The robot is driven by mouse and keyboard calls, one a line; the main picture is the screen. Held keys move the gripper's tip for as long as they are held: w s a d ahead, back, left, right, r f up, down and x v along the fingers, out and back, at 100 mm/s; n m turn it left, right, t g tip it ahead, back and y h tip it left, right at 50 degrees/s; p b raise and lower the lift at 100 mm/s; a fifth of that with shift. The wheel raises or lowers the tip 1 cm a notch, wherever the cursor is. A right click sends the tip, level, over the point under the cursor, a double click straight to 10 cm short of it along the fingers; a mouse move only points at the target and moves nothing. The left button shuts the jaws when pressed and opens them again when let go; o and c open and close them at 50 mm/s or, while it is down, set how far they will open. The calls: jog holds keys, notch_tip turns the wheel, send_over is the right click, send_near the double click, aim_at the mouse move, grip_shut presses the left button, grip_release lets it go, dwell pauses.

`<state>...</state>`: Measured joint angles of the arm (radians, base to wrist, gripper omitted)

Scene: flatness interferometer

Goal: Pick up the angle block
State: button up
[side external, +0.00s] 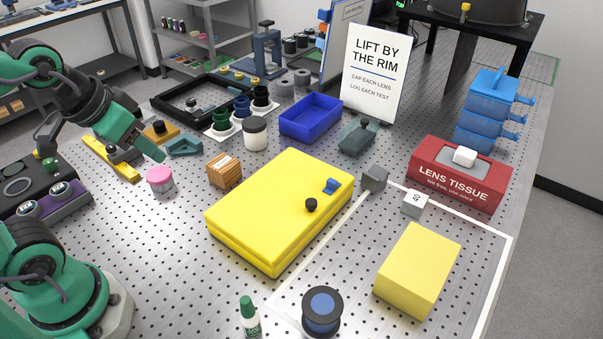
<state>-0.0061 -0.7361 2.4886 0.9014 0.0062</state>
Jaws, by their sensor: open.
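A small white block with a dark marking on its face (414,204) sits on the perforated table, inside the white taped outline near its top corner. It looks like the angle block, but the marking is too small to read surely. My gripper (158,156) is at the left, above the table, pointing down and right. It is open and empty, far from the white block.
A grey cube (375,178) and the red lens tissue box (455,181) stand close to the white block. A large yellow case (270,206) lies between it and my gripper. A yellow block (417,270) and dark spool (322,310) stand in front.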

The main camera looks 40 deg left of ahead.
jog(key=w+a+r+g, duration=0.1)
jog(key=w+a+r, duration=0.1)
jog(key=w+a, duration=0.45)
jog(key=g, duration=0.4)
send_over(177, 139)
jog(key=f, duration=1.1)
jog(key=d+f, duration=0.1)
jog(key=f, duration=0.5)
jog(key=shift+a+f+g, duration=0.3)
jog(key=shift+a+f, duration=0.15)
jog(key=shift+f, duration=1.35)
jog(key=shift+f, duration=2.6)
